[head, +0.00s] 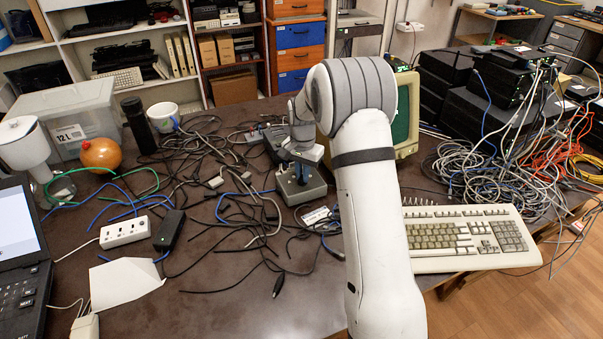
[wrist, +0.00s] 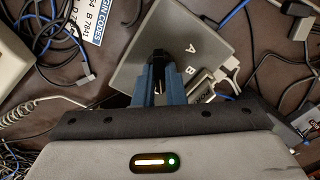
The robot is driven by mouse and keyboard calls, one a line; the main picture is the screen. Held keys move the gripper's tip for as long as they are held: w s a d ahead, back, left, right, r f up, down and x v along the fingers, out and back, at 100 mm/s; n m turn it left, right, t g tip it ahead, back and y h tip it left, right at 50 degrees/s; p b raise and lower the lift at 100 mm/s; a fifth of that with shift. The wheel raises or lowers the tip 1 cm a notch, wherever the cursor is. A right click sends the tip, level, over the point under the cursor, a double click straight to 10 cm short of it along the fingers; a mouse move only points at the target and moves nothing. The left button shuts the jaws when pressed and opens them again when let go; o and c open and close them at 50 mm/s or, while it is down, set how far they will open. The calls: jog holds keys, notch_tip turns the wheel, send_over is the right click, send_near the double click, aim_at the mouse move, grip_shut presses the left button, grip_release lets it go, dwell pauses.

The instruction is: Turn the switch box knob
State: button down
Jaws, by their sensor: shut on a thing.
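The switch box (head: 306,192) is a grey box on the table, just left of my arm in the head view. In the wrist view the switch box (wrist: 205,28) fills the upper middle, with the letters A and B on its top face. My gripper (wrist: 158,75) points down onto the box, its two blue-grey fingers shut on the dark knob (wrist: 158,58). The fingers hide much of the knob, so its exact setting cannot be read. In the head view my gripper (head: 299,172) reaches the top of the box.
Tangled black and blue cables (head: 240,220) lie around the box. A beige keyboard (head: 465,236) is to the right, with a small monitor (head: 405,125) behind my arm.

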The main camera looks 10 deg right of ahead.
jog(key=shift+m, duration=0.6)
jog(key=c, duration=1.5)
grip_release()
jog(key=shift+r, duration=0.1)
notch_tip(320, 180, up, 8)
jog(key=shift+f, duration=0.2)
